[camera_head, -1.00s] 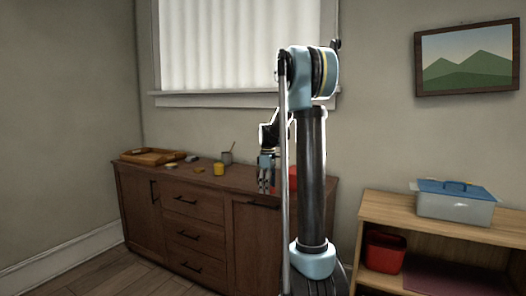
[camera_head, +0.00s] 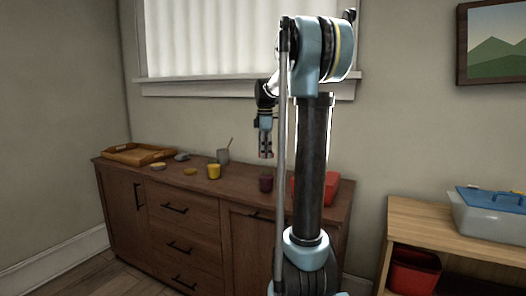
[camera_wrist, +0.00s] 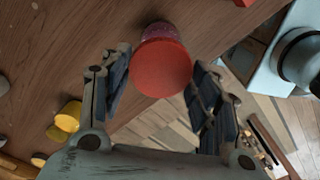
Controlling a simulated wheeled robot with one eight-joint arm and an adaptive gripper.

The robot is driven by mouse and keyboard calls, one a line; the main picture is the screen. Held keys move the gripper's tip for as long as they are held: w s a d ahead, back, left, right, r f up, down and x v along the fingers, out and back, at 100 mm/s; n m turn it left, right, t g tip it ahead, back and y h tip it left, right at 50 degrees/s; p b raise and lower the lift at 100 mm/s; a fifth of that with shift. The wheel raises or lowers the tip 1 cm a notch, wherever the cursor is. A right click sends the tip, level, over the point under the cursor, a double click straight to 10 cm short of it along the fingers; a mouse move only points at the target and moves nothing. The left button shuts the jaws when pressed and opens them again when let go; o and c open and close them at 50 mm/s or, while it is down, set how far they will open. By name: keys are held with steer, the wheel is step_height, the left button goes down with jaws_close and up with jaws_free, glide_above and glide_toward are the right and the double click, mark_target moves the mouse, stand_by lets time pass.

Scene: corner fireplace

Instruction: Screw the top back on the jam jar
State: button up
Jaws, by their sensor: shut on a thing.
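The jam jar (camera_head: 266,183) is a small dark purple jar standing on the wooden sideboard, left of my arm's column. My gripper (camera_head: 265,154) points down above it, with a gap between. In the wrist view my gripper (camera_wrist: 161,60) is shut on a round red lid (camera_wrist: 161,70), with a finger at either side. The purple jar (camera_wrist: 158,30) shows partly beyond the lid, which hides the rest of it. I cannot tell how exactly the lid lines up over the jar.
On the sideboard (camera_head: 243,187), a red bin (camera_head: 331,188) stands right of the jar, partly behind my arm. A low shelf (camera_head: 433,218) stands at right.

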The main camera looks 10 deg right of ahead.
steer(key=shift+d+f, duration=0.1)
stand_by(0.3)
steer(key=shift+f, duration=2.6)
steer(key=shift+f, duration=0.95)
stand_by(1.5)
steer(key=shift+s+m, duration=0.1)
steer(key=shift+m, duration=1.5)
steer(key=shift+m, duration=1.5)
